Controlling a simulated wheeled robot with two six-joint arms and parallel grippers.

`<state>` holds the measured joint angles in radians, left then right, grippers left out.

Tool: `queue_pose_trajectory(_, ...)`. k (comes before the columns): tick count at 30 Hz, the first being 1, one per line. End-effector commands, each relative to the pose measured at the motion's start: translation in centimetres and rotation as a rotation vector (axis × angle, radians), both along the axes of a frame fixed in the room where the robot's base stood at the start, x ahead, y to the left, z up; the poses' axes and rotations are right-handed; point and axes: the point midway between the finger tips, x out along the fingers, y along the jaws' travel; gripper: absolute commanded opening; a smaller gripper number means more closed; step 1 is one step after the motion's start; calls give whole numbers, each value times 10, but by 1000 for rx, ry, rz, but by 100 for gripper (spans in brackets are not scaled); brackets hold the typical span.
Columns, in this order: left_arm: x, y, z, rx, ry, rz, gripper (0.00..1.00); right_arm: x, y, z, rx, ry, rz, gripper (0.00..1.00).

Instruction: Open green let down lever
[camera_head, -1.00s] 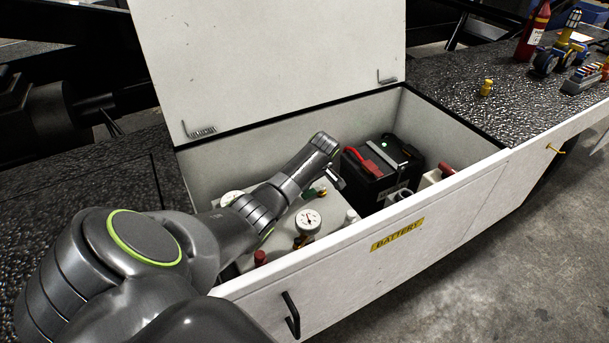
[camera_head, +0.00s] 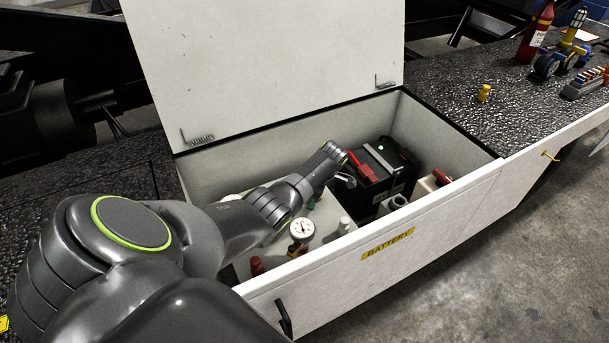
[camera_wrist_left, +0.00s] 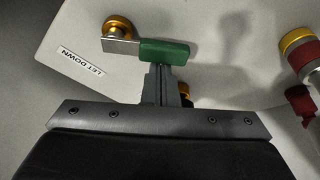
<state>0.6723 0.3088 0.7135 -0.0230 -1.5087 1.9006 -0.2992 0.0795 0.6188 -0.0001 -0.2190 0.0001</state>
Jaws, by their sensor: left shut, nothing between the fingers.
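The green let down lever (camera_wrist_left: 165,52) shows in the left wrist view, on a metal arm beside a gold fitting (camera_wrist_left: 118,27). A "LET DOWN" label (camera_wrist_left: 82,62) is on the white panel to its left. My left gripper (camera_wrist_left: 163,75) is shut with nothing in it. Its fingertips are at the lever's near edge; I cannot tell whether they touch it. In the head view, my left gripper (camera_head: 346,180) is inside the white box, near the battery, and my arm mostly hides the lever. My right gripper is not in view.
The white box (camera_head: 440,215) has its lid (camera_head: 270,60) raised. Inside are a black battery (camera_head: 375,185), a gauge (camera_head: 301,229) and a red-handled fitting (camera_head: 441,177). In the wrist view a red and gold fitting (camera_wrist_left: 300,45) stands at right. The front wall edges the box.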

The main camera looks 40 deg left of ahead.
Motion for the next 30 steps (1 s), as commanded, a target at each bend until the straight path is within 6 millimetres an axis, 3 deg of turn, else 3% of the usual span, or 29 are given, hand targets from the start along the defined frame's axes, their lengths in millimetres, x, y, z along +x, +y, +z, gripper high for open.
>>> queue_pose_trajectory(13,6,-22,0,-2,0,421,0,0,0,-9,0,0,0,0)
queue_pose_trajectory(30,17,-37,0,-2,-3,416,0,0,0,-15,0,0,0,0)
